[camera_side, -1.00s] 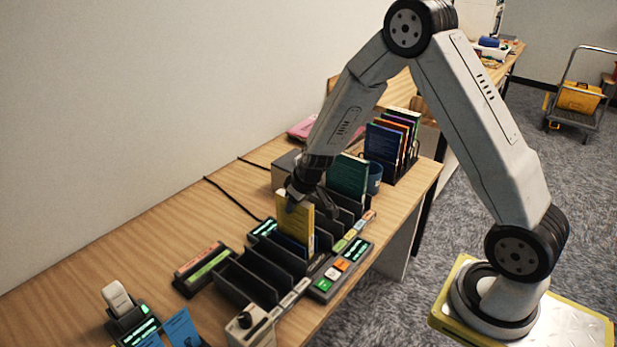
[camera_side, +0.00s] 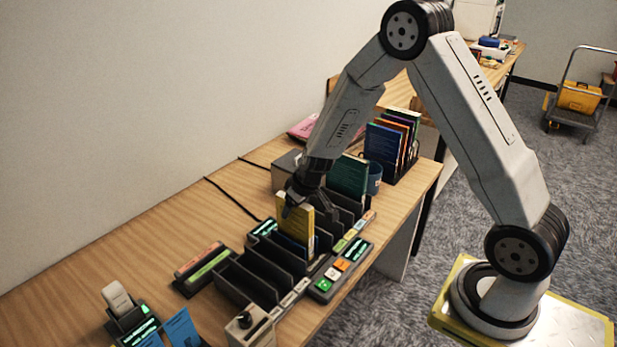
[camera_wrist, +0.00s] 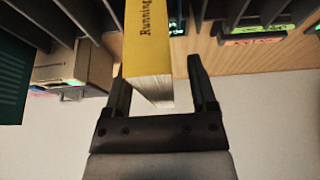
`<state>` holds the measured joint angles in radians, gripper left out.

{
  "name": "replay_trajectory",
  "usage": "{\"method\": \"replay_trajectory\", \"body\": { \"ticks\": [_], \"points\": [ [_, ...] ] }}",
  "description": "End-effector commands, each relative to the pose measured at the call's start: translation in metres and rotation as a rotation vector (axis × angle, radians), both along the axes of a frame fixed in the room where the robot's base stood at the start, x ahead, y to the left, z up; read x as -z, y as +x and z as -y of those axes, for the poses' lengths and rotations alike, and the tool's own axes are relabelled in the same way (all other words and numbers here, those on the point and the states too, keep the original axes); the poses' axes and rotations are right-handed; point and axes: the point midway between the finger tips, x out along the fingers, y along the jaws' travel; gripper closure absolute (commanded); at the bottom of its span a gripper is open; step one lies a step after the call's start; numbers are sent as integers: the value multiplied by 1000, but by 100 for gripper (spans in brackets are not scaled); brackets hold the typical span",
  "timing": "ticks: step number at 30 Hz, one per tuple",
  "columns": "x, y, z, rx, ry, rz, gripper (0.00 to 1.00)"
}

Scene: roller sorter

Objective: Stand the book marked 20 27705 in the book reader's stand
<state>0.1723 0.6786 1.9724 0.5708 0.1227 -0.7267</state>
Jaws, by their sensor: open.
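A yellow book (camera_side: 296,218) stands upright in a slot of the dark divided rack; its lower part is hidden by the rack's dividers. In the wrist view the yellow book (camera_wrist: 150,50) shows lettering starting "Running" and its page edges. My gripper (camera_side: 305,203) is at the top of this book. In the wrist view my gripper (camera_wrist: 160,88) is open, one finger on each side of the book, with a clear gap on the right. No mark 20 27705 is readable. A small dark device with a white upright part (camera_side: 118,300) at lower left may be the reader; I cannot tell.
The divided rack (camera_side: 248,282) has several slots, with a button panel (camera_side: 340,270) along its right. A dark green book (camera_side: 348,175) stands behind my gripper. Several books (camera_side: 390,140) stand farther back. A blue piece (camera_side: 182,328) is at lower left. Bare table (camera_side: 120,245) lies along the wall.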

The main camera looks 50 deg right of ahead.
Motion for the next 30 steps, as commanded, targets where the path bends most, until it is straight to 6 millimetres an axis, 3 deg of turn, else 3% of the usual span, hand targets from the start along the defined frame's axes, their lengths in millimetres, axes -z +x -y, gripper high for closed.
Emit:
{"method": "replay_trajectory", "body": {
  "ticks": [8,30],
  "points": [
    [-9,-3,0,-1,1,1,27],
    [-69,-28,0,0,0,1,27]
  ]
}}
